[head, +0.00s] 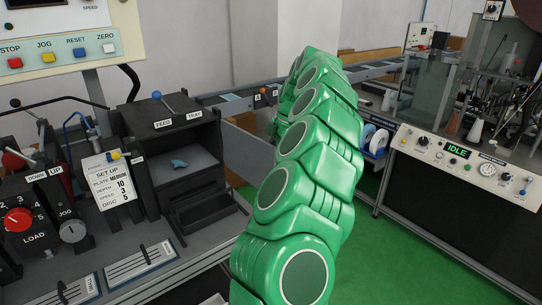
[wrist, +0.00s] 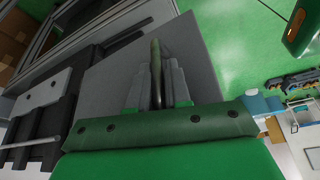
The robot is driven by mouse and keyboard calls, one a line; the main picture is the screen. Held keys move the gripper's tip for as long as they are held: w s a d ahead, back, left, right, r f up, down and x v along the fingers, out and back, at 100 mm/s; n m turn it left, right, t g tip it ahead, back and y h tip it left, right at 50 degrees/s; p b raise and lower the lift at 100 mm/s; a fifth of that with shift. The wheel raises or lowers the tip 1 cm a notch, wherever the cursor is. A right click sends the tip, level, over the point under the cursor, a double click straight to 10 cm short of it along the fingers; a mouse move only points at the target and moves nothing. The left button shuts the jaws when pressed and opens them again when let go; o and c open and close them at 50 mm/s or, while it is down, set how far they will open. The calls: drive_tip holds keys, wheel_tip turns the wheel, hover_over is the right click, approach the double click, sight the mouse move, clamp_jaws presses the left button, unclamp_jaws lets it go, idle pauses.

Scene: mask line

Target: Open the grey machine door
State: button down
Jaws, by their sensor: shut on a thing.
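In the wrist view, a flat grey panel (wrist: 105,78), which looks like the grey machine door, lies beyond my gripper (wrist: 157,72). A thin dark upright bar (wrist: 155,50), apparently its handle, sits between the two grey fingers, which are shut on it. In the head view, my green arm reaches forward and hides the gripper and the handle. A grey panel (head: 241,152) shows just left of the arm, partly covered by it. It stands beside the dark box labelled FEED TRAY (head: 170,120), whose front is open with a small blue-grey piece (head: 180,164) inside.
A control bench with an IDLE display (head: 458,151) stands at the right. A SET UP card (head: 110,180) and a red LOAD dial (head: 18,220) are at the left. Green floor (head: 400,240) is clear between the benches.

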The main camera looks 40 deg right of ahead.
drive_tip(key=c, duration=1.2)
unclamp_jaws()
drive_tip(key=shift+o, duration=0.2)
drive_tip(key=v, duration=0.7)
drive_tip(key=shift+r, duration=0.25)
drive_tip(key=shift+s+d, duration=0.1)
drive_tip(key=shift+d, duration=0.1)
drive_tip(key=shift+r, duration=0.1)
